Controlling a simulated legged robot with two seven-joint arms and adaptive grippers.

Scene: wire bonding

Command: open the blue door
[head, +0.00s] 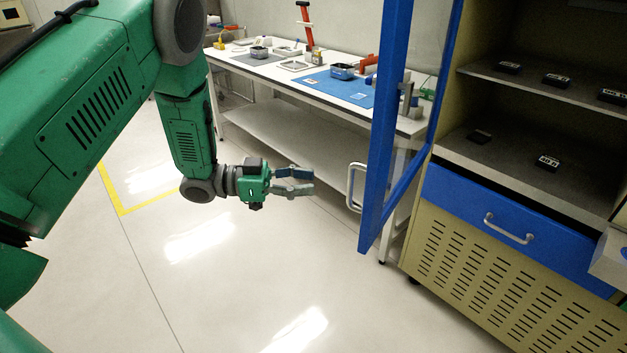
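The blue door (369,225) has a blue frame around a clear pane. It stands swung out from the front of the olive cabinet (470,270), whose shelves show to the right of it. A pale loop handle (350,188) sits on the door's left side, low down. My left gripper (313,181) is to the left of the handle, apart from it, with its fingers pointing right toward it. The two fingers are apart with nothing between them. My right gripper is not in view.
Several small black parts lie on the cabinet shelves (535,82). A closed blue drawer (460,205) is below them. A workbench (290,85) with a blue mat and tools stands behind the door. A pale box-like thing (610,262) juts in at the right edge. The floor in front is clear.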

